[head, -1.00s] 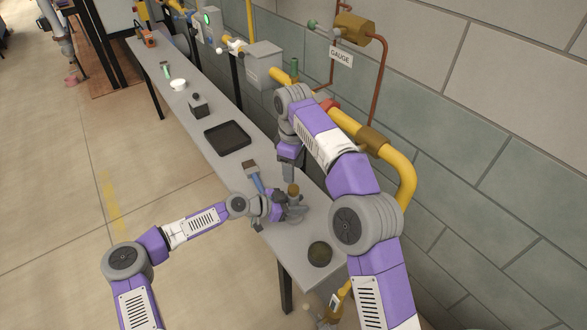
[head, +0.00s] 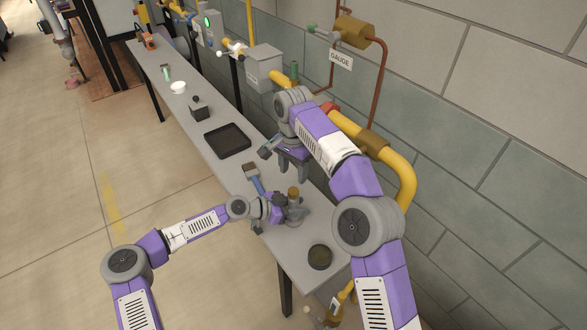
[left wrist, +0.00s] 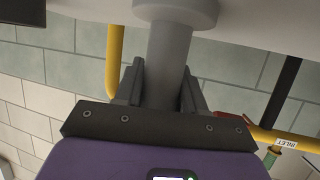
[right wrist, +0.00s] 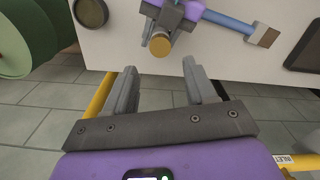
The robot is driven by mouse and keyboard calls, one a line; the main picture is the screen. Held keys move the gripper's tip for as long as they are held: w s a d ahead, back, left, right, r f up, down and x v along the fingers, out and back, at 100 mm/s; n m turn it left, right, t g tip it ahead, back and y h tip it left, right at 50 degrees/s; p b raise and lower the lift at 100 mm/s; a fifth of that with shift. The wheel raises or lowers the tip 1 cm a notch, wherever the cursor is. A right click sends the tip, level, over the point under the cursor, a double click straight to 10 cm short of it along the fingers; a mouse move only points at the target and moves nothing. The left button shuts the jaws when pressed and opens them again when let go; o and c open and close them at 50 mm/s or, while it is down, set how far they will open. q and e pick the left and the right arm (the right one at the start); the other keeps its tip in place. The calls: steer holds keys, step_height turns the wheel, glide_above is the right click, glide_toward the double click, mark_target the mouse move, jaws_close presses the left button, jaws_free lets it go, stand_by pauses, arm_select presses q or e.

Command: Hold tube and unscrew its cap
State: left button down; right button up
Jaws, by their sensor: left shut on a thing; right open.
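The tube (left wrist: 168,62) is a grey cylinder with a wider round flange, standing on the bench. Its brass-coloured cap (head: 294,191) is on the top end and also shows in the right wrist view (right wrist: 160,45). My left gripper (head: 284,209) is shut on the tube's body below the cap; in the left wrist view the tube sits between its fingers. My right gripper (head: 293,176) is open and empty, above and a little behind the cap. In the right wrist view the cap lies beyond the open fingertips, apart from them.
On the narrow grey bench (head: 205,180) lie a blue-handled brush (head: 252,172) beside the tube, a black tray (head: 227,140) and a dark round dish (head: 320,256). A yellow pipe (head: 395,160) runs along the wall close to my right arm. Open floor lies left of the bench.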

mark_target(294, 191)
steer(key=m, duration=0.3)
steer(key=shift+f, duration=4)
steer(key=c, duration=1)
steer(key=o, duration=1.1)
steer(key=shift+r, duration=0.1)
